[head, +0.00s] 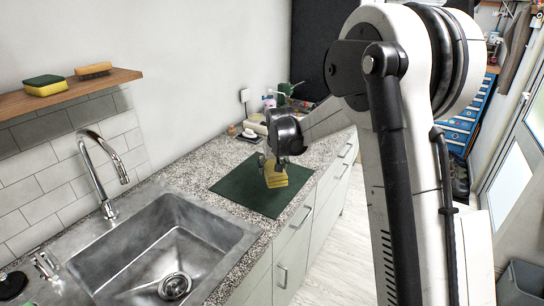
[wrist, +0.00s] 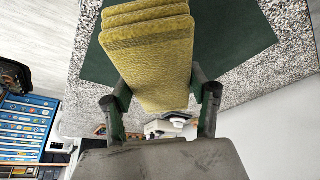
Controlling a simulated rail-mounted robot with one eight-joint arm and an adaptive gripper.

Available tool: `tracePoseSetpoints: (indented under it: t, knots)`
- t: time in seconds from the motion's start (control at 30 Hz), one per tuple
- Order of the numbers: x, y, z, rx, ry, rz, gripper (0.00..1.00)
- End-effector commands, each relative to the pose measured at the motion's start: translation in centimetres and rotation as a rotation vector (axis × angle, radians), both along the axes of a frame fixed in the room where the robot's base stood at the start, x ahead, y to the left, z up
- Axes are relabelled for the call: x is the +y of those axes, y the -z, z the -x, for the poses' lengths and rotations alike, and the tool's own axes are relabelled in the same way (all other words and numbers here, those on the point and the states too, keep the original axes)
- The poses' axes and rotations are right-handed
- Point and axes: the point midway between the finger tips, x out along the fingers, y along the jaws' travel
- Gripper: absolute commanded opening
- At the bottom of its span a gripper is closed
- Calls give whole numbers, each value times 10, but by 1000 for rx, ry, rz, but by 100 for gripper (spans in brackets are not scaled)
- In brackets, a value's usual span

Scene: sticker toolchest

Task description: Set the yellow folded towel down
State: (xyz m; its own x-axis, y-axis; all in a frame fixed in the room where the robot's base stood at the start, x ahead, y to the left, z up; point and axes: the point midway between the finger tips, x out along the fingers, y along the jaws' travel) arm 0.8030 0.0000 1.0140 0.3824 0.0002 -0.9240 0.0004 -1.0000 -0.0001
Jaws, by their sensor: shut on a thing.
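The yellow folded towel (head: 275,175) is a thick stack of layers, held at the tip of my gripper (head: 268,160) over the dark green mat (head: 235,188) on the counter. In the wrist view the towel (wrist: 150,60) fills the top middle, between the two fingers of my gripper (wrist: 160,95). The green mat (wrist: 235,45) shows behind it. I cannot tell whether the towel's lower edge touches the mat.
A steel sink (head: 150,250) with a tall tap (head: 100,170) lies to the left of the mat. Small items, including a green one (head: 285,90), stand at the counter's back. Speckled counter around the mat is free.

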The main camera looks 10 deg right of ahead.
Motion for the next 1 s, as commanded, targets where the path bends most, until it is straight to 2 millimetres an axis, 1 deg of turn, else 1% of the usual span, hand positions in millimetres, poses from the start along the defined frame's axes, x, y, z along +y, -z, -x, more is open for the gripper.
tracePoseSetpoints:
  t: [0.03,0.1,0.2,0.3,0.47,0.67,1.0]
  knots:
    - [0,-1,-16,0,0,0,21]
    - [0,0,-32,0,0,0,21]
    - [0,1,-48,0,0,0,21]
    - [0,2,-56,0,0,0,21]
    - [0,6,-60,0,0,0,21]
    - [0,17,-59,0,0,0,21]
    - [0,50,-59,0,0,0,21]
